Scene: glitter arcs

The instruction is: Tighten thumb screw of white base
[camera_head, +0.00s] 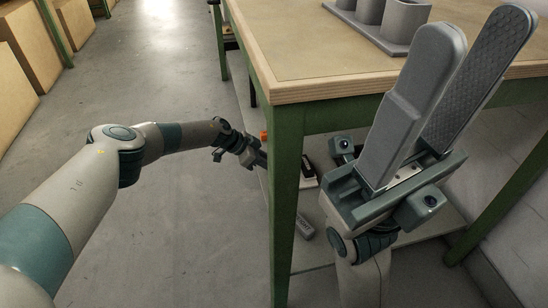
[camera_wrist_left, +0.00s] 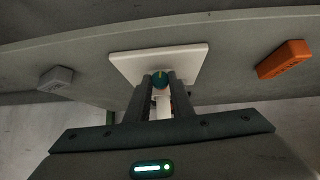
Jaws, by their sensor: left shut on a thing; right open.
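The white base (camera_wrist_left: 185,60) shows in the left wrist view as a pale, flat, square-cornered plate on a grey surface. The thumb screw (camera_wrist_left: 160,79), a small teal knob, sits in front of the plate's near side. My left gripper (camera_wrist_left: 160,86) has its two dark fingers on either side of the knob and is shut on it. The fingers partly hide the knob and the plate's near edge. In the head view my left gripper (camera_head: 250,155) reaches under the table beside the green leg. My right gripper (camera_head: 472,45) is open and empty, its fingers pointing up.
The wooden table (camera_head: 300,60) has a green front leg (camera_head: 285,200) between my arms. An orange block (camera_wrist_left: 284,59) and a grey block (camera_wrist_left: 56,79) flank the base. A grey holder (camera_head: 400,20) stands on the tabletop.

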